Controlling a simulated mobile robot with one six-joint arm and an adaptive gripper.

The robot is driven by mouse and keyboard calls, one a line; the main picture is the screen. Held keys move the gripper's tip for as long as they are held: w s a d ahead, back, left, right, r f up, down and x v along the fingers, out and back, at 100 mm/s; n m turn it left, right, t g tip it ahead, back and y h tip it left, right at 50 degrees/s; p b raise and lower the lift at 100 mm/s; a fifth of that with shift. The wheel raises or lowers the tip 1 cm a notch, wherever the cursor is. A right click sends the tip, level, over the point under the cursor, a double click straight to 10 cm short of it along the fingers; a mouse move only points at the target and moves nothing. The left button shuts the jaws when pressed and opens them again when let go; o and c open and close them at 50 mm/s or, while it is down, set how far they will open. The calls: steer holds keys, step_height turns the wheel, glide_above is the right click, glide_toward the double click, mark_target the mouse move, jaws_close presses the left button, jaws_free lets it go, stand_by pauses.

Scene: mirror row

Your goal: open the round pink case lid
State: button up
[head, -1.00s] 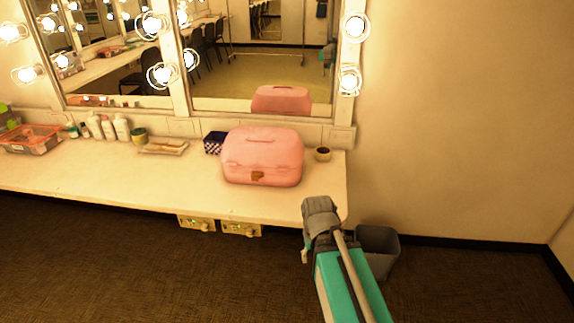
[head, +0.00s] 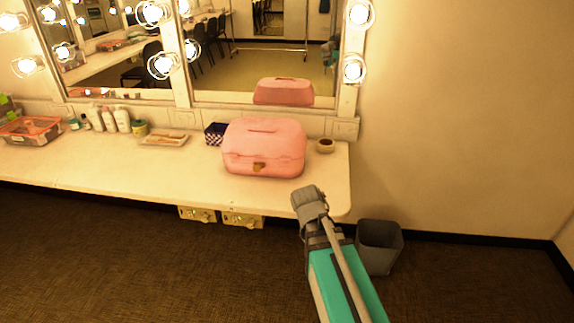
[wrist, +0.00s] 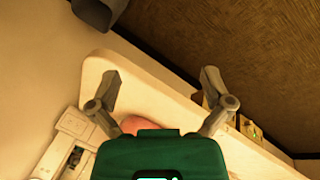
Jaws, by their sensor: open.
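The pink case (head: 263,150) with rounded corners stands on the counter, its lid shut. It has a handle on top and a brass latch (head: 258,167) at its front. In the wrist view only a small pink patch of the case (wrist: 133,124) shows, mostly hidden behind my gripper's green body. My gripper (wrist: 160,88) is open, its two fingers wide apart with nothing between them. In the head view my arm's grey end is in front of the counter's right edge, below and right of the case, apart from it.
The counter (head: 100,175) carries a dark patterned box (head: 214,134) left of the case and a small round container (head: 325,146) right of it. Bottles and trays stand farther left. Lit mirrors are behind. A grey bin (head: 380,245) stands on the floor at right.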

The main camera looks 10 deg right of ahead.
steer(key=w+d+f+n+t+h+b, duration=0.25)
steer(key=w+n+b, duration=0.3)
steer(key=w, duration=0.35)
steer(key=n+t+b, duration=1)
steer(key=n+t, duration=0.2)
steer(key=n, duration=1.1)
glide_toward(285, 160)
steer(key=v, duration=0.3)
steer(key=shift+w, duration=0.15)
steer(key=x, duration=1.3)
steer(key=shift+w+r, duration=0.1)
steer(key=shift+w, duration=0.1)
steer(key=shift+d, duration=0.1)
